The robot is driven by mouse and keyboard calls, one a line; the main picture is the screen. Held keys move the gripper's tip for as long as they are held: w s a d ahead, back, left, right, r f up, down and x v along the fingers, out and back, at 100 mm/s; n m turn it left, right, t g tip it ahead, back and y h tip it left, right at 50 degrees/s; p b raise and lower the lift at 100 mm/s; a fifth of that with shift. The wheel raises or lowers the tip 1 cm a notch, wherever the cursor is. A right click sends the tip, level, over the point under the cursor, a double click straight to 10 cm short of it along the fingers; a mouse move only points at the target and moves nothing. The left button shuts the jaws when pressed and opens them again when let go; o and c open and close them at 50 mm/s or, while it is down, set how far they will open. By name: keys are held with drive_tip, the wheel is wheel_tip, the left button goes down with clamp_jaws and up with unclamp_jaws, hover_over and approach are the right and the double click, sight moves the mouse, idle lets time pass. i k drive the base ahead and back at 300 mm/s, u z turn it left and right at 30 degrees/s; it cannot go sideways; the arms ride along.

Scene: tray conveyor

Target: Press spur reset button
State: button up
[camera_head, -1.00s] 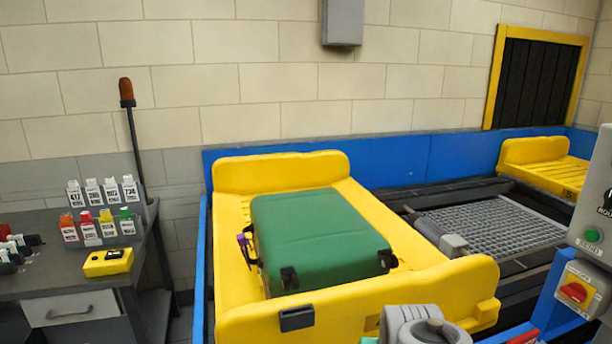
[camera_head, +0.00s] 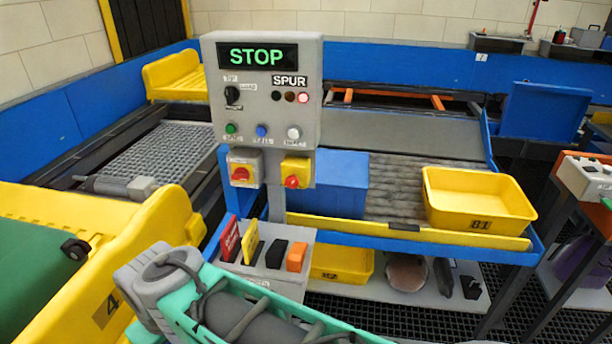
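The grey control panel (camera_head: 262,85) stands on a post in the middle of the view. Under that label are three small lamps; the right one (camera_head: 303,98) glows red. A lower row holds a green button (camera_head: 231,128), a blue button (camera_head: 262,131) and a white button (camera_head: 294,133); their small labels are too blurred to read. My arm's teal and grey links cross the bottom foreground, below the panel. No gripper fingers show.
Below the panel are a red knob on a yellow plate (camera_head: 240,183) and a yellow box with a red knob (camera_head: 295,172). A rack of colored cards (camera_head: 230,237) stands beneath. A yellow tray (camera_head: 477,200) and a blue bin (camera_head: 330,182) sit on the right conveyor.

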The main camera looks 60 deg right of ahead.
sight(293, 134)
drive_tip(key=z, duration=1.15)
